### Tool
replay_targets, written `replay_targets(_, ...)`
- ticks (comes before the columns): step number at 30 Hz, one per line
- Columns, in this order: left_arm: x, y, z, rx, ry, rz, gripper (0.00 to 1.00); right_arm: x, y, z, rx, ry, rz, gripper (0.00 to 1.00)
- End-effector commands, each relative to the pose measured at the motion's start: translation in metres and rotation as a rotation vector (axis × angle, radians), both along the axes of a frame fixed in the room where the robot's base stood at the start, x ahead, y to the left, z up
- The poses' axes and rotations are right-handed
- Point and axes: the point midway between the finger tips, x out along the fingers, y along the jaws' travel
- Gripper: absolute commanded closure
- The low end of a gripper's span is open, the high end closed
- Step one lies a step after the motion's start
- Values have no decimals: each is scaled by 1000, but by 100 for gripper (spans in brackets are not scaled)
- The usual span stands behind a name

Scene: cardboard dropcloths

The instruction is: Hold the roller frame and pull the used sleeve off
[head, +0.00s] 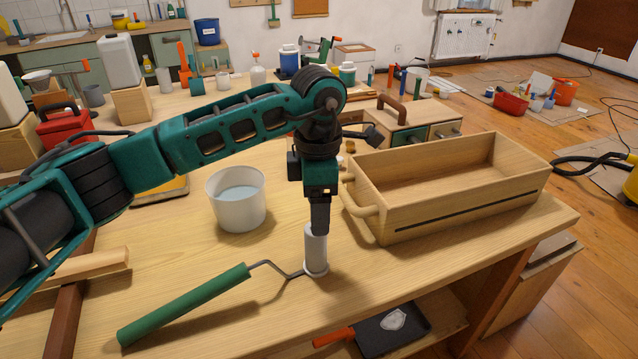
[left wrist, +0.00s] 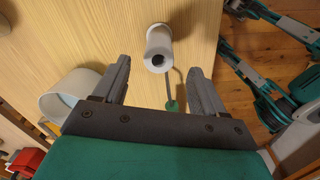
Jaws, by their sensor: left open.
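The paint roller lies on the wooden workbench (head: 400,275). Its green handle (head: 185,305) points to the lower left, and a bent grey wire frame (head: 275,267) runs to the white sleeve (head: 316,256). The sleeve appears to stand roughly upright. In the left wrist view the sleeve (left wrist: 158,42) shows its hollow end, and part of the green handle (left wrist: 172,106) shows below it. My left gripper (head: 319,228) points down over the sleeve. Its fingers (left wrist: 160,68) are apart, with the sleeve in line with the gap and not gripped. My right gripper is not seen.
A wooden box (head: 445,200) with a round handle stands close to the right of my left gripper. A white bucket (head: 237,200) stands to the left. A dark tray (head: 392,330) sits on the shelf below. The bench front is mostly clear.

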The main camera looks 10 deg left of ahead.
Motion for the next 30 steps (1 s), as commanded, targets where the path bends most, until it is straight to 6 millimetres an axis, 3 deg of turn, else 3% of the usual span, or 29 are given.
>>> replay_targets(6, -1, 0, -45, -1, 4, 1, 29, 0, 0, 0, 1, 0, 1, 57)
replay_targets(12, 0, 0, -74, -1, 3, 0, 29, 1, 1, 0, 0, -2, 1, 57)
replay_targets(18, 0, 0, -87, -1, 1, 0, 29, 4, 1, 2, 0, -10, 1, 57)
replay_targets(26, 0, 0, -88, -2, 0, 0, 29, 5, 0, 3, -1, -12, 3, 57)
replay_targets(30, 0, 0, -87, -2, 0, 0, 39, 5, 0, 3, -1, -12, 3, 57)
